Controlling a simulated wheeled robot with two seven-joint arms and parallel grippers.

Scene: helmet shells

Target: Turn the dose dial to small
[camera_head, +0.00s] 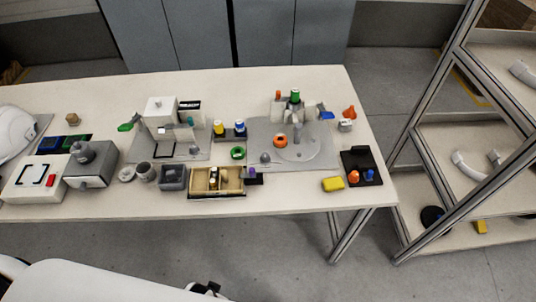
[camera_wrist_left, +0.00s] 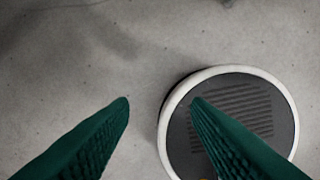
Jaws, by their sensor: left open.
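I cannot make out a dose dial for certain at this size. A grey box-shaped machine (camera_head: 90,172) with a rounded dark top stands at the left of the table. A white and grey machine (camera_head: 161,112) with a green lever stands further right on a grey mat. Any markings on either are too small to read. In the left wrist view my left gripper (camera_wrist_left: 161,101) is open, with its two green ribbed fingers apart and nothing between them. It points down at the floor, away from the table. My right gripper is not in view.
A metal-framed shelf (camera_head: 420,137) stands to the right. The table's front strip is mostly bare.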

